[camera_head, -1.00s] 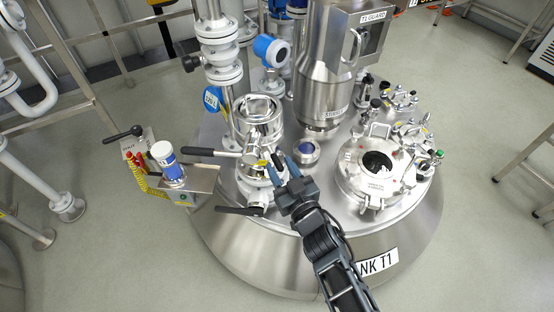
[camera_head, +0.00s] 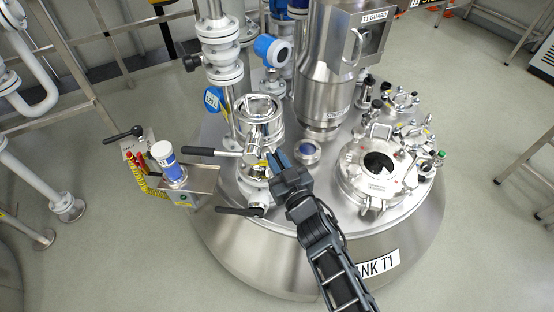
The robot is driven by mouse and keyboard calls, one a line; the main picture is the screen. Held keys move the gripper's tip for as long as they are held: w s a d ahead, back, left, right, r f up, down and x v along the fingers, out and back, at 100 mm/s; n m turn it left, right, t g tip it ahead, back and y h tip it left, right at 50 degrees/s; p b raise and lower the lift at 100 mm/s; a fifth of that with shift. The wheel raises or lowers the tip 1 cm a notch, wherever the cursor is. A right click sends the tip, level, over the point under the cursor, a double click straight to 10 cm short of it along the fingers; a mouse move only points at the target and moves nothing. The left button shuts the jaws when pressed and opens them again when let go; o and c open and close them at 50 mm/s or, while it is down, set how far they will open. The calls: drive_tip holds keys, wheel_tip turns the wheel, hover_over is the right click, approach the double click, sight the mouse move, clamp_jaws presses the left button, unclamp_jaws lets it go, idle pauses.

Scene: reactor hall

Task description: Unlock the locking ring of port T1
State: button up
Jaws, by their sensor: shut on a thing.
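Port T1 is a shiny steel fitting (camera_head: 259,118) standing on the left part of the tank top, with a clamped cylinder above and a ringed lower part. A black-handled lever (camera_head: 212,152) sticks out to the left at mid height, and a second black lever (camera_head: 240,211) sticks out lower down. The locking ring cannot be told apart clearly. A small yellow mark (camera_head: 262,164) shows on the port's right side. My gripper (camera_head: 273,163) is at this right side, its fingers close together against the port. The fingertips and what they grip are mostly hidden by the gripper body.
A side shelf (camera_head: 206,181) at the left holds a white and blue container (camera_head: 168,163). A small blue sight glass (camera_head: 305,150) and the steel column (camera_head: 325,80) stand just behind my gripper. A round manway (camera_head: 374,187) fills the tank's right side.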

drive_tip(key=shift+w+d+r+p, duration=0.1)
drive_tip(key=shift+d+r+p, duration=0.1)
drive_tip(key=shift+p, duration=0.35)
clamp_jaws()
drive_tip(key=shift+w+d+n+g+y+p, duration=0.25)
drive_tip(key=shift+n+g+y+p, duration=0.2)
drive_tip(key=shift+p, duration=0.3)
drive_tip(key=shift+w+d+n+g+y+p, duration=0.2)
drive_tip(key=shift+d+n+y+p, duration=0.3)
drive_tip(key=shift+p, duration=0.35)
drive_tip(key=shift+w+d+n+g+y+p, duration=0.35)
drive_tip(key=shift+g+y+p, duration=0.1)
drive_tip(key=shift+g+y, duration=0.15)
drive_tip(key=w+d+n+g+y+b, duration=0.3)
drive_tip(key=w+n+g+y+b, duration=0.2)
drive_tip(key=g+b, duration=0.3)
drive_tip(key=shift+f+n+b, duration=0.3)
drive_tip(key=shift+n+b, duration=0.4)
drive_tip(key=shift+b, duration=0.45)
drive_tip(key=shift+w+r+g+y, duration=0.15)
drive_tip(key=shift+w+g+y, duration=0.1)
drive_tip(key=shift+g, duration=0.1)
